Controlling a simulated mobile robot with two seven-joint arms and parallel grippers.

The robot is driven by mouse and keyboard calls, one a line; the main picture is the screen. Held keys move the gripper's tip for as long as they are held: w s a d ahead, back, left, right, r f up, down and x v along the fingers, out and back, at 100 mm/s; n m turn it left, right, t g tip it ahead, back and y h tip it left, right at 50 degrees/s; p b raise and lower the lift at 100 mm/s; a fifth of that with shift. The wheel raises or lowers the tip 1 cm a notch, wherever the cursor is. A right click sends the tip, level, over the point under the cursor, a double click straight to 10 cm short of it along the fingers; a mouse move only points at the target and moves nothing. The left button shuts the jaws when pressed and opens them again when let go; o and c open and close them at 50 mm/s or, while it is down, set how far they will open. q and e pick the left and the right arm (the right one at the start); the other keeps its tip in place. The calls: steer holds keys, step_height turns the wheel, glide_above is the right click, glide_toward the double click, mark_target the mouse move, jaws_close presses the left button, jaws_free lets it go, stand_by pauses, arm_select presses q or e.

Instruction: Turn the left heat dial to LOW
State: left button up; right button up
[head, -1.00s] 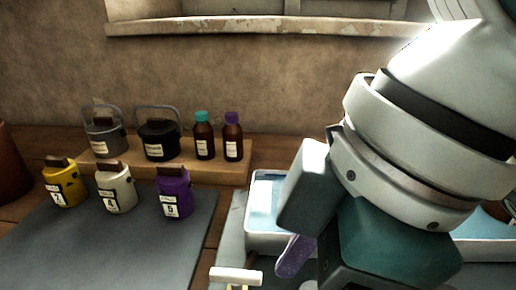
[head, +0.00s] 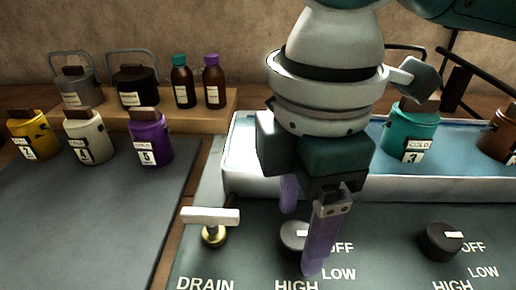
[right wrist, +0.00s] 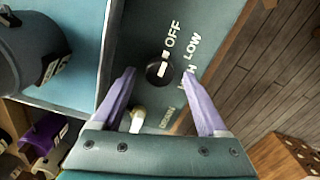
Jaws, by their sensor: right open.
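The left heat dial (head: 292,236) is a dark round knob on the grey-green panel, partly hidden by my right gripper in the head view. In the right wrist view the dial (right wrist: 158,73) shows whole, with its white pointer mark towards OFF. LOW and HIGH are printed around it. My right gripper (head: 301,238) points down over the dial with its purple fingers spread. In the right wrist view the fingertips (right wrist: 158,77) are on either side of the dial, and I cannot tell whether they touch it. My left gripper is not in view.
A right-hand dial (head: 441,241) and a DRAIN valve with a white T-handle (head: 210,217) flank the left dial. Behind the panel is a water bath (head: 240,165) with a teal pot (head: 411,135). Yellow, cream and purple pots stand at left on a grey mat (head: 90,220).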

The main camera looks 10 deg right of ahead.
steer(key=shift+f, duration=0.5)
steer(key=shift+c, duration=0.3)
jaws_close()
